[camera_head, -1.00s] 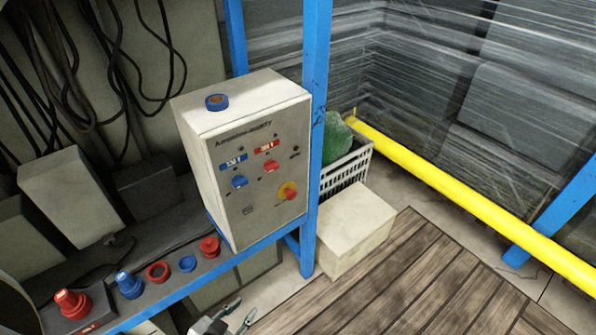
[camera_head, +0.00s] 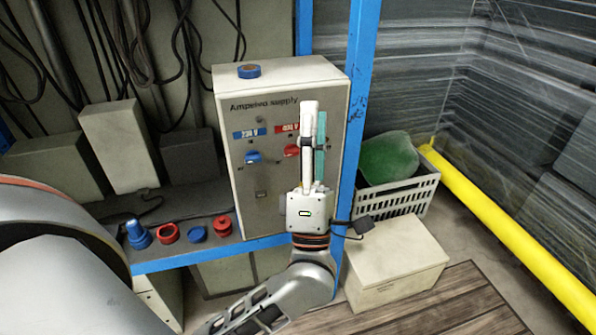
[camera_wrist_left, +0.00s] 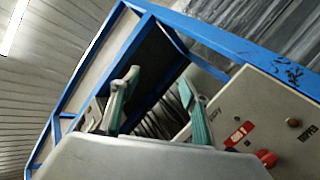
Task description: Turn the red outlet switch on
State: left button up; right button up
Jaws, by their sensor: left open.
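The red outlet switch (camera_head: 291,150) is a red knob under the red 400 V label (camera_head: 287,130) on the front of the grey supply box (camera_head: 245,200). My left gripper (camera_head: 313,125) points upward in front of the panel, just right of the red knob, and hides part of the panel. In the left wrist view its two fingers (camera_wrist_left: 158,95) are apart with nothing between them. The red knob (camera_wrist_left: 265,157) shows there at the lower right, outside the fingers. I cannot tell whether anything touches it. My right gripper is not in view.
A blue knob (camera_head: 253,157) sits left of the red one. A blue frame post (camera_head: 355,120) stands right of the box. Red and blue plugs and sockets lie on the shelf. A crate (camera_head: 405,195) and a pale box (camera_head: 395,265) stand on the right.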

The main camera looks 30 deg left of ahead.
pick_arm(q)
jog(key=a+f+n+g+y+b, duration=0.35)
jog(key=a+n+g+y, duration=0.2)
jog(key=n+g, duration=0.55)
jog(key=n+g+h+b, duration=0.1)
jog(key=n+h+b, duration=0.4)
jog(key=n+h, duration=0.25)
send_near(293, 154)
jog(key=w+y, duration=0.1)
jog(key=shift+n+g, duration=0.3)
jog(key=shift+n, duration=0.05)
jog(key=shift+f+b+x, duration=0.2)
jog(key=shift+b+x, duration=0.15)
jog(key=shift+x, duration=3.5)
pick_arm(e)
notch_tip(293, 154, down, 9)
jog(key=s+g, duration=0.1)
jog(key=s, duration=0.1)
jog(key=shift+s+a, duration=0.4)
pick_arm(q)
jog(key=c, duration=1.1)
